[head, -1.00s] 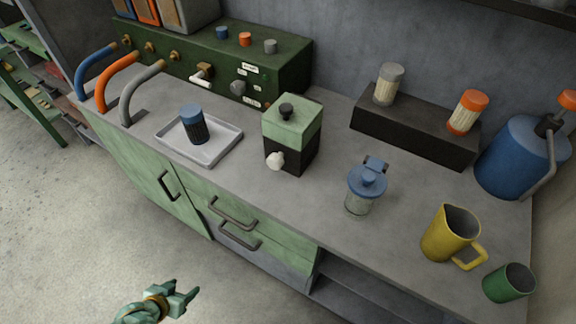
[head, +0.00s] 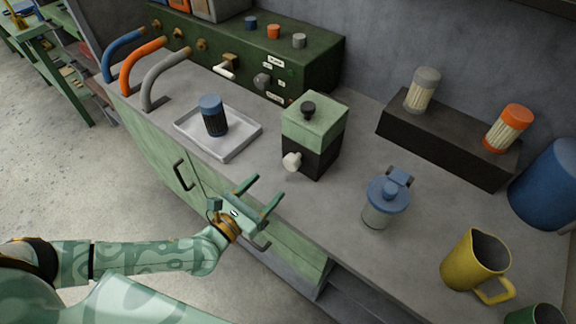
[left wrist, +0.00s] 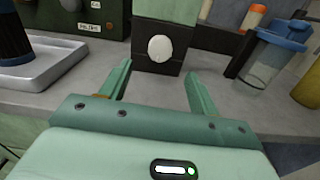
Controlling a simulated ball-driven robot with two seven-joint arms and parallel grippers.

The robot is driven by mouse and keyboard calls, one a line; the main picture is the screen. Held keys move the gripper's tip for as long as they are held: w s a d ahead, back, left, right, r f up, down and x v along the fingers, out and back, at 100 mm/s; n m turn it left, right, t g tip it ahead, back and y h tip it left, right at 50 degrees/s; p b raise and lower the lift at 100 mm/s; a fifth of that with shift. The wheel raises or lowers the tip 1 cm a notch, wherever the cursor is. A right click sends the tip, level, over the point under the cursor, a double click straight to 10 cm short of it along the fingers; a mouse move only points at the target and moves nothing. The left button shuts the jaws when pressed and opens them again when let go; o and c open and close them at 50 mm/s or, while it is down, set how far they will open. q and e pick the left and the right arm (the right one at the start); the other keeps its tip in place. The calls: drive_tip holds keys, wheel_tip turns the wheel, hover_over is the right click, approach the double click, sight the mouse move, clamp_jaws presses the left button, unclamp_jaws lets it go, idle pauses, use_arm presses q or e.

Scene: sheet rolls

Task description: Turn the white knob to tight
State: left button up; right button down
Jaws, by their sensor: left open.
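The white knob (head: 291,161) sticks out from the black lower front of a small box with a green top (head: 314,122). In the left wrist view the white knob (left wrist: 160,48) faces me as a pale round face on the black front. My left gripper (head: 266,184) is open and empty, in front of and below the knob at the counter's front edge. In the left wrist view its two fingers (left wrist: 159,72) point toward the box, with the knob between and beyond their tips, apart from them. My right gripper is out of view.
A tray (head: 245,144) with a blue-capped dark jar (head: 212,115) stands left of the box. A blue-lidded glass jar (head: 384,201) and a yellow jug (head: 472,266) stand to the right. A green machine (head: 318,62) with knobs is behind. Counter in front of the box is clear.

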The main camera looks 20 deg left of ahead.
sight(288, 166)
use_arm(q)
drive_tip(key=x, duration=0.9)
drive_tip(key=shift+w+f+b, duration=0.1)
drive_tip(key=shift+w+b, duration=0.1)
drive_tip(key=shift+b, duration=0.15)
drive_tip(key=c, duration=1)
